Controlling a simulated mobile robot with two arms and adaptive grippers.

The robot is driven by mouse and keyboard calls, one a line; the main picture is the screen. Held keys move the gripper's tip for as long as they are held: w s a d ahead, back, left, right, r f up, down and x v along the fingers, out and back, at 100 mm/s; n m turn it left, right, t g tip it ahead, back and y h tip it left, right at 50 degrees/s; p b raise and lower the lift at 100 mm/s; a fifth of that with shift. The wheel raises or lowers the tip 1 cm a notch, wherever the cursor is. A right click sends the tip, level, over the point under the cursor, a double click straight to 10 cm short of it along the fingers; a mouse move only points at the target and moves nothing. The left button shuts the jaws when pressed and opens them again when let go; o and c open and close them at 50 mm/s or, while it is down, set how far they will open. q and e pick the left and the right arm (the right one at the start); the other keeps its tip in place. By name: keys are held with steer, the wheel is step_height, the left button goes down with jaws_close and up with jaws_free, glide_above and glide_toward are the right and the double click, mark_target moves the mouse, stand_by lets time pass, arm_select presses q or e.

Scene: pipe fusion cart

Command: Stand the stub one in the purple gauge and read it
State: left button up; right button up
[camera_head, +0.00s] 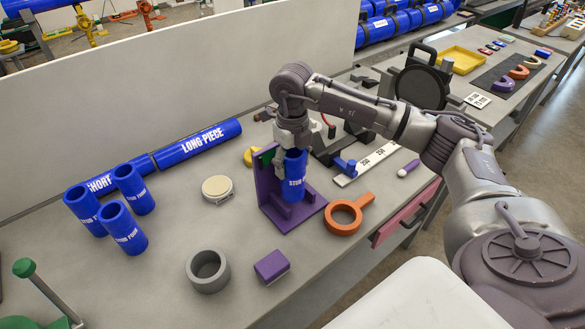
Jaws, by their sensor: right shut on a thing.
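The purple gauge (267,195) stands on the bench near the middle, with an upright plate and a flat base. My right gripper (294,148) is shut on the top of a blue stub (293,178) with white lettering that starts with STUB; its number is hard to read. The stub is upright in front of the gauge plate, with its lower end at the base. I cannot tell whether it touches the base. Several other blue stubs (123,228) stand upright at the left. My left gripper is not in view.
Blue pipes, one marked LONG PIECE (197,142), lie along the back panel. An orange ring with a handle (344,216), a purple block (271,266), a grey ring (208,271) and a round beige disc (217,188) lie around the gauge. Bare bench lies left of the gauge.

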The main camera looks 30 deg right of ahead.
steer(key=f, duration=0.1)
steer(key=f+p, duration=0.2)
steer(key=f, duration=0.1)
steer(key=shift+w+d, duration=0.25)
steer(key=shift+w, duration=0.15)
steer(key=shift+f, duration=0.3)
steer(key=shift+f, duration=0.1)
steer(key=shift+f, duration=0.15)
steer(key=o, duration=1.3)
